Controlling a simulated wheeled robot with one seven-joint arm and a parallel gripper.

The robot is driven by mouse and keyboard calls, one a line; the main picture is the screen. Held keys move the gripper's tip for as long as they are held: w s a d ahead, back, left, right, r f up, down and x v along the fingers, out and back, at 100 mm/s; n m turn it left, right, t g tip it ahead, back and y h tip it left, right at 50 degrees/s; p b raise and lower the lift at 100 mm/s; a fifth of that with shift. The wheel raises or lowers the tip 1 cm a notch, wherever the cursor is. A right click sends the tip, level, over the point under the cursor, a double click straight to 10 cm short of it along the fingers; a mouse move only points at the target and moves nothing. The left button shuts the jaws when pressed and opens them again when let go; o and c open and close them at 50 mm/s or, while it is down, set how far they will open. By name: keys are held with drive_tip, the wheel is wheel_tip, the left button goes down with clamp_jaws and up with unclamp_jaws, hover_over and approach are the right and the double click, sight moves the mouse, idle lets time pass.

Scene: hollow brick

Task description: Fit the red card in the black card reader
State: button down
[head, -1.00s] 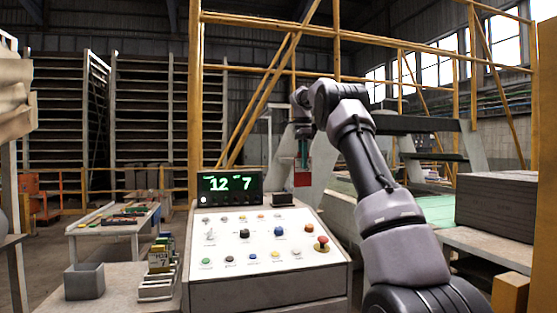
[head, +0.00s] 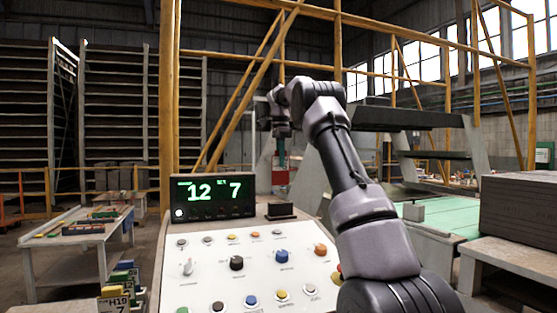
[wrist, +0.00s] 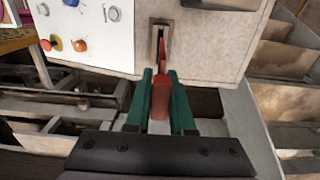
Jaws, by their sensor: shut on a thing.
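My gripper (head: 281,166) points down in the head view, its green fingers shut on the red card (head: 280,179). The card hangs upright below the fingers, above the black card reader (head: 280,210) at the console's back edge. A small gap shows between card and reader in the head view. In the wrist view, my gripper (wrist: 160,76) holds the card (wrist: 161,98) seen nearly edge-on. Its thin far end overlaps the reader's dark slot (wrist: 154,42) there; I cannot tell the depth between them from that view.
The console (head: 205,270) carries several knobs and buttons. A green-lit display (head: 215,197) stands left of the reader. Yellow railings (head: 167,110) rise behind. A side table (head: 75,232) with coloured items stands at left, and a grey block (head: 520,215) lies at right.

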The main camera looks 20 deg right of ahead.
sight(280, 175)
drive_tip(key=shift+f, duration=2.5)
drive_tip(key=shift+f, duration=0.1)
drive_tip(key=shift+f, duration=0.3)
drive_tip(key=shift+f, duration=2.75)
drive_tip(key=c, duration=0.7)
unclamp_jaws()
wheel_tip(280, 175, up, 10)
drive_tip(key=shift+f, duration=0.1)
drive_tip(key=shift+r, duration=0.5)
